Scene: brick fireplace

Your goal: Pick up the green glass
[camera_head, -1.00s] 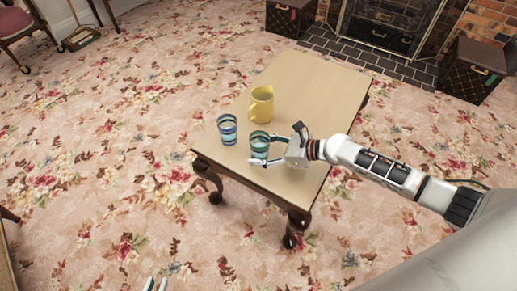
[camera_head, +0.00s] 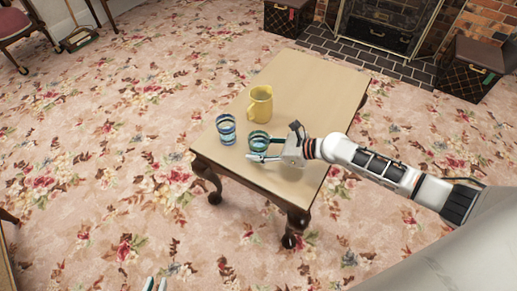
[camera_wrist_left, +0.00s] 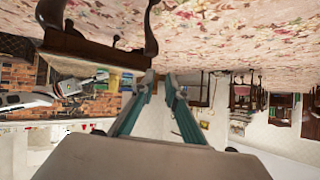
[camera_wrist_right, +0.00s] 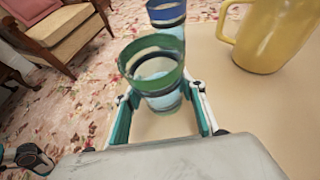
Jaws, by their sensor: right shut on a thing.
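The green glass (camera_head: 258,140) is a striped tumbler near the front edge of the wooden table (camera_head: 300,90). My right gripper (camera_head: 262,150) comes in from the right and is shut on it. In the right wrist view the green-rimmed glass (camera_wrist_right: 155,70) stands between the two fingers (camera_wrist_right: 162,115). I cannot tell whether its base is off the table. My left gripper (camera_head: 154,284) shows only its fingertips at the bottom edge of the head view. In the left wrist view its two fingers (camera_wrist_left: 160,85) are apart with nothing between them.
A blue striped glass (camera_head: 226,129) stands just left of the green glass. A yellow pitcher (camera_head: 261,104) stands behind both. The table's right and back parts are clear. Dark boxes (camera_head: 471,70) flank the fireplace.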

